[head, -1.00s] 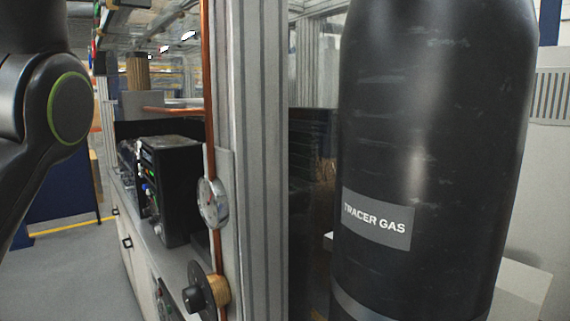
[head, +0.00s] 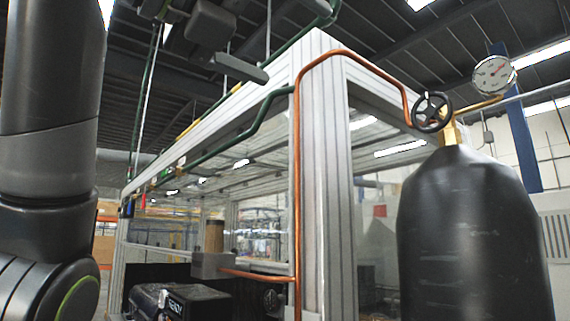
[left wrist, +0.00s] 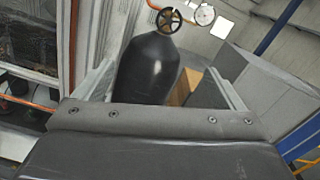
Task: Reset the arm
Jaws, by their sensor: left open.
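My left arm fills the left edge of the head view. My right gripper is in neither current view.
A black gas tank (head: 470,235) with a handwheel (head: 431,111) and gauge (head: 494,75) stands at the right. An aluminium frame (head: 328,180) with a copper pipe (head: 298,190) rises beside it. A black instrument (head: 195,303) sits low inside.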

